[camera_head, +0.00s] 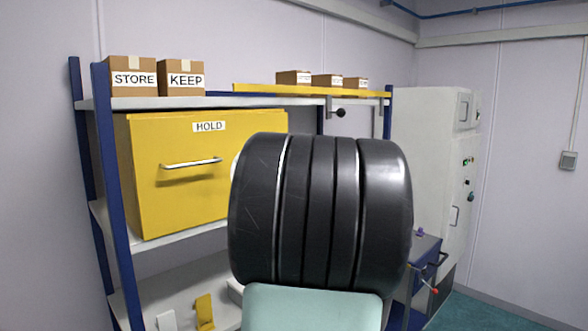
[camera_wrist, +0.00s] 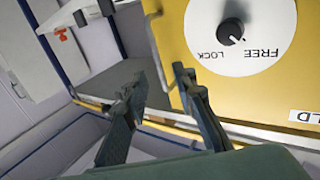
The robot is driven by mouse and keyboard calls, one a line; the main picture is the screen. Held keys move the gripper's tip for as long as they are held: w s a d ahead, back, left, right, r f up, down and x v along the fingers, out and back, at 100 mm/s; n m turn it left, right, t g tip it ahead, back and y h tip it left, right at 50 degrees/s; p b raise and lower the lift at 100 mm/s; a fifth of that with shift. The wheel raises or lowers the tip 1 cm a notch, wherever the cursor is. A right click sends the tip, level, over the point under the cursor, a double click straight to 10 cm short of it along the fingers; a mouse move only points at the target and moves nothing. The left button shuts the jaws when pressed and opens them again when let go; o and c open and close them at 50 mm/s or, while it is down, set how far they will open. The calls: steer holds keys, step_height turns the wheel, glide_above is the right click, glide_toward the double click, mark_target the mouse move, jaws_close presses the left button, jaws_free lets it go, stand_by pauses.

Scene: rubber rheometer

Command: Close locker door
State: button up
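The yellow locker (camera_head: 150,215) labelled HOLD stands on the shelf unit at the left in the head view. Its front door carries a silver bar handle (camera_head: 192,163); whether the door is fully shut is unclear. The door (camera_wrist: 185,55) also shows upside down in the wrist view, with a white FREE/LOCK dial (camera_wrist: 275,25) and dark knob (camera_wrist: 231,31). In the head view my arm covers most of the dial side. My gripper (camera_wrist: 159,75) is open and empty, its fingers apart beside the door's edge and apparently apart from it. The head view hides my gripper.
STORE (camera_head: 132,80) and KEEP (camera_head: 181,80) boxes sit on the top shelf. A yellow rail (camera_head: 270,89) and several small boxes are right of them. A white machine (camera_head: 425,150) stands at the right, with a blue bench (camera_head: 425,243) before it.

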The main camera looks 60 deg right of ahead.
steer(key=shift+v, duration=0.85)
